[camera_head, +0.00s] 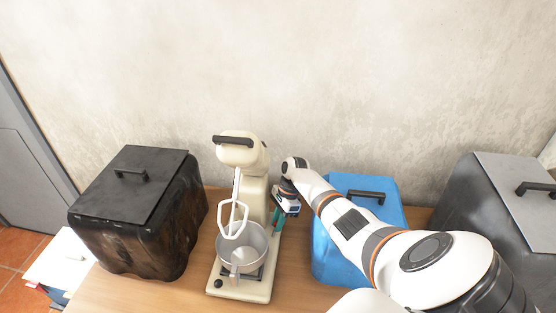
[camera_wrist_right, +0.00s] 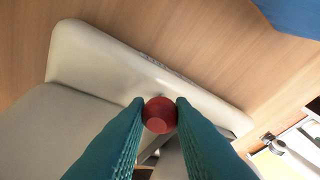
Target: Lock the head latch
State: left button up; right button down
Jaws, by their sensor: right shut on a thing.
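A cream stand mixer (camera_head: 255,190) stands on the wooden table. Its head (camera_head: 240,152) with a black handle is at the top, and a white beater (camera_head: 233,222) hangs from it over a metal bowl (camera_head: 243,262). My right gripper (camera_head: 277,219) is at the right side of the mixer's column. In the right wrist view, the teal fingers are shut on a round red knob (camera_wrist_right: 159,114), which appears to be the head latch, against the cream mixer body (camera_wrist_right: 105,65). The knob is hidden in the head view. My left gripper is not in view.
A black lidded box (camera_head: 130,215) stands left of the mixer. A blue lidded box (camera_head: 335,250) is close on the right, behind my right arm. A grey lidded box (camera_head: 510,195) is farther right. The wall (camera_head: 300,80) rises behind.

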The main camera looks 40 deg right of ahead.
aim_at(273, 236)
jog(key=t+h+p, duration=0.1)
jog(key=p, duration=0.2)
jog(key=s+a+t+h+p, duration=0.1)
jog(key=p, duration=0.3)
jog(key=a+r+h+p, duration=0.1)
jog(key=h+p, duration=0.1)
jog(key=p, duration=0.2)
jog(key=shift+s+a+n+t, duration=0.1)
jog(key=shift+s+n+t, duration=0.2)
jog(key=shift+s+t, duration=0.1)
jog(key=shift+s+a+f+t+h+p, duration=0.2)
jog(key=shift+a+f+t+h+p, duration=0.1)
jog(key=shift+t+h+p, duration=0.25)
jog(key=shift+s+a+f+n+t+h, duration=0.15)
jog(key=shift+s+a+t+h, duration=0.1)
jog(key=shift+t+h, duration=0.35)
jog(key=shift+s+a+f+n+t+h, duration=0.15)
jog(key=shift+s+a+t+h, duration=0.1)
jog(key=shift+t+h, duration=0.3)
jog(key=c, duration=1.3)
grip_release()
jog(key=shift+s+a, duration=0.1)
jog(key=b+v, duration=0.1)
jog(key=v, duration=1)
jog(key=shift+s+a+r, duration=0.1)
jog(key=shift+a+r, duration=0.1)
jog(key=shift+r, duration=0.15)
